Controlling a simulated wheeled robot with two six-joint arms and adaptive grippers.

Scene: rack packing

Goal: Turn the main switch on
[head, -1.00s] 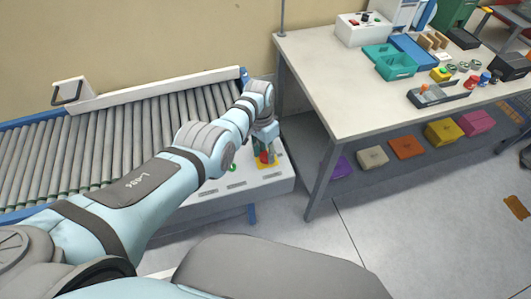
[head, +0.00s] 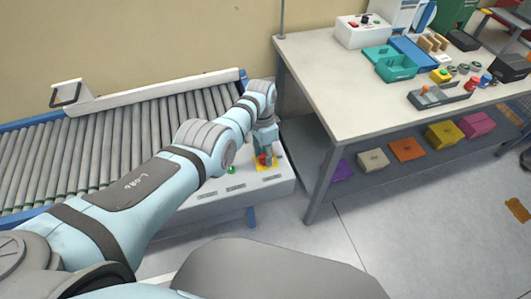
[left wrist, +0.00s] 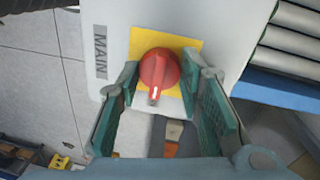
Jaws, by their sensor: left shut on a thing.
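The main switch is a red rotary knob (left wrist: 158,72) on a yellow plate (left wrist: 190,45), next to a label reading MAIN (left wrist: 100,52) in the left wrist view. A white line on the knob points toward the bottom of that view. In the head view the knob (head: 263,159) is on the white panel at the conveyor's end, partly covered by my gripper. My left gripper (left wrist: 161,80) is shut on the knob, with a green-padded finger on each side of it. My right gripper is not in view.
A green button (head: 232,169) is on the same panel (head: 212,194), left of the knob. The roller conveyor (head: 110,145) extends left. A workbench (head: 340,85) with boxes and small parts stands to the right, its leg near the panel. Open floor lies in front.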

